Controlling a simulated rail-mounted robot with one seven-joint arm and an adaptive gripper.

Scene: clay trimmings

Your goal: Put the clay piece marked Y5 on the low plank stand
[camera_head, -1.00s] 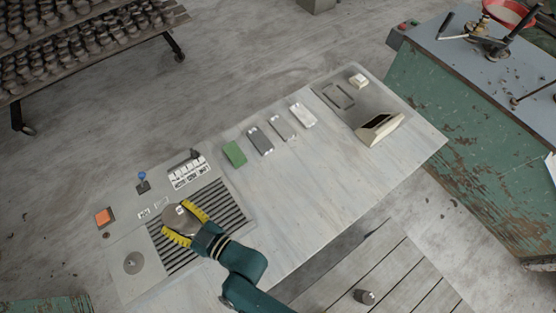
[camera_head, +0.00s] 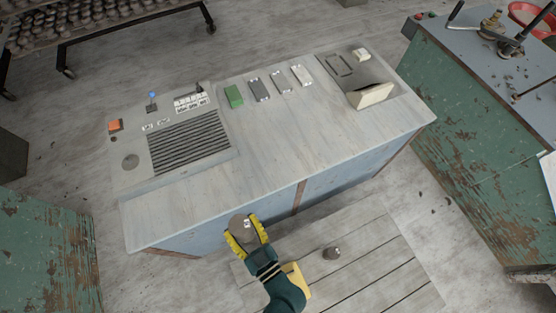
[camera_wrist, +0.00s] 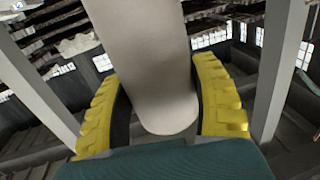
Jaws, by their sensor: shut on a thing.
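My gripper (camera_head: 245,236), with yellow fingers, is shut on a grey-brown clay piece (camera_head: 240,222). The piece carries a small white label whose marking is too small to read. In the head view they show just past the bench's front side, at the left end of the low plank stand (camera_head: 380,262). The height of the piece above the stand cannot be told. In the wrist view the clay piece (camera_wrist: 150,60) fills the space between the two yellow fingers. Part of the stand is hidden behind my arm.
A small dark clay piece (camera_head: 332,253) stands on the planks, right of my gripper. The pale bench (camera_head: 290,150), with a slatted grille (camera_head: 190,143) and several small blocks, lies behind. A green worn cabinet (camera_head: 480,140) stands at the right. The right-hand planks are bare.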

